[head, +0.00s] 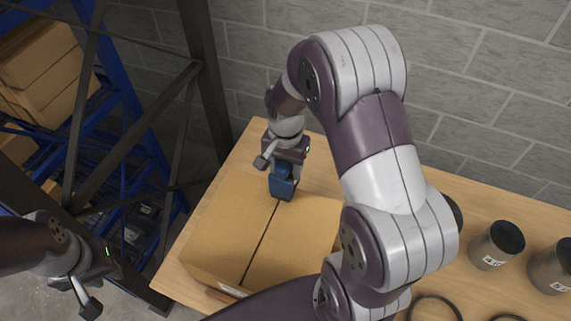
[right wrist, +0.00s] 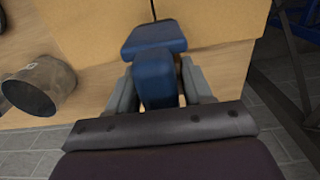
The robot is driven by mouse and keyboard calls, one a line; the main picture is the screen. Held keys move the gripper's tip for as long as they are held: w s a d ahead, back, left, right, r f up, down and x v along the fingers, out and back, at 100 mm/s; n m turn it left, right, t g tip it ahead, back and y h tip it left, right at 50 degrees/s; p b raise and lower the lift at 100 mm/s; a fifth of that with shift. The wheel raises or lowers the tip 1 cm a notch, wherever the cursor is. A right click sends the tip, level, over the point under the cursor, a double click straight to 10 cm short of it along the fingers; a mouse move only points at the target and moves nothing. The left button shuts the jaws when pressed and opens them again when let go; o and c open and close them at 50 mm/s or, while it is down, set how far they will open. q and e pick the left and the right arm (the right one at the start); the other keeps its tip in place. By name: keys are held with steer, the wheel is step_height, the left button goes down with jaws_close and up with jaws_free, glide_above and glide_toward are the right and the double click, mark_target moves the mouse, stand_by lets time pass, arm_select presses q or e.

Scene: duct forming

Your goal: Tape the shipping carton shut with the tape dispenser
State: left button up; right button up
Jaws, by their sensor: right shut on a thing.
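The shipping carton (head: 222,232) sits on the wooden table with its top flaps folded down and a dark seam running between them. Its cardboard also fills the top of the right wrist view (right wrist: 215,25). My right gripper (head: 284,166) is shut on the blue tape dispenser (head: 283,184), at the carton's far edge by the end of the seam. In the right wrist view the dispenser (right wrist: 153,40) sits between the grey fingers; whether it touches the carton is unclear. My left gripper (head: 92,303) hangs left of the carton, away from it; its finger gap is not clear.
Dark-topped metal cans (head: 496,246) and black rings (head: 435,309) lie on the table (head: 500,215) at the right. A grey block wall (head: 480,90) stands behind. A blue rack (head: 125,130) with cartons is at the left. My right arm hides the carton's right side.

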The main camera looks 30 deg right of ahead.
mark_target(280, 178)
steer(key=shift+s+a, duration=0.25)
steer(key=shift+a, duration=0.2)
steer(key=shift+s+a+p, duration=0.4)
steer(key=shift+s+a, duration=0.35)
steer(key=shift+a, duration=0.1)
steer(key=shift+s+a, duration=0.8)
steer(key=shift+a, duration=0.1)
steer(key=shift+s+a+f, duration=0.2)
steer(key=shift+s+a, duration=0.2)
steer(key=shift+s, duration=0.05)
